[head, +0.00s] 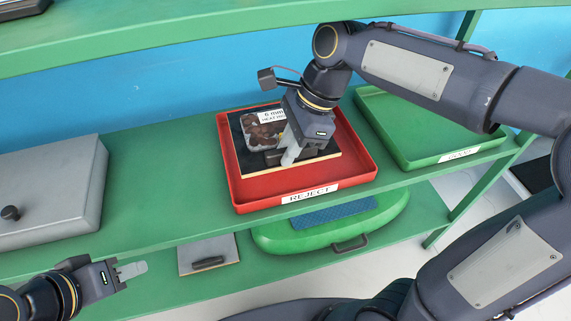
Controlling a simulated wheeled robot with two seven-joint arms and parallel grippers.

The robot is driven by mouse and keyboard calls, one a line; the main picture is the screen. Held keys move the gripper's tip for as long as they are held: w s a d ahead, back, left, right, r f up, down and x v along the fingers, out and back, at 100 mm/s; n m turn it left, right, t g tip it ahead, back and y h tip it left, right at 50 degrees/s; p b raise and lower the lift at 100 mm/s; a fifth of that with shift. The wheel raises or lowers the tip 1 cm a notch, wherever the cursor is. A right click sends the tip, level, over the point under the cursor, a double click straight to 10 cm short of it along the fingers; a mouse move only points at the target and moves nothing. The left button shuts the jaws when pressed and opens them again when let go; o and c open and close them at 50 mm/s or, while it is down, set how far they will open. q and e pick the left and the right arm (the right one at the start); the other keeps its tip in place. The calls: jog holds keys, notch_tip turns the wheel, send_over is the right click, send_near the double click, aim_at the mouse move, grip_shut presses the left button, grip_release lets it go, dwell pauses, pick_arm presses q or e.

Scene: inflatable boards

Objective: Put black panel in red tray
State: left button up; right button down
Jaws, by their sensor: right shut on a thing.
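The black panel (318,166) is a flat dark board with a pale edge. It lies within the walls of the red tray (243,190), which has a REJECT label on its front. On the panel sits a clear pack (262,133) of brown pieces with a white label. My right gripper (290,156) points down over the panel and is shut on it, near a dark raised part; the exact contact is partly hidden by the gripper. My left gripper (132,270) is at the lower left, away from the tray, and its finger gap cannot be made out.
A green tray (399,128) with a label stands right of the red tray on the green shelf (160,190). A grey box (45,190) with a black knob is at the left. A green board (330,234) and a grey plate (208,254) lie on the lower shelf.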

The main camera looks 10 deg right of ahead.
jog(key=shift+w, duration=0.85)
notch_tip(320, 180, down, 7)
jog(key=b, duration=0.4)
jog(key=shift+s, duration=0.1)
jog(key=shift+w+f, duration=0.15)
jog(key=shift+w, duration=0.05)
jog(key=shift+r, duration=0.2)
jog(key=shift+f, duration=0.15)
jog(key=c, duration=1.4)
grip_release()
jog(key=shift+o, duration=0.2)
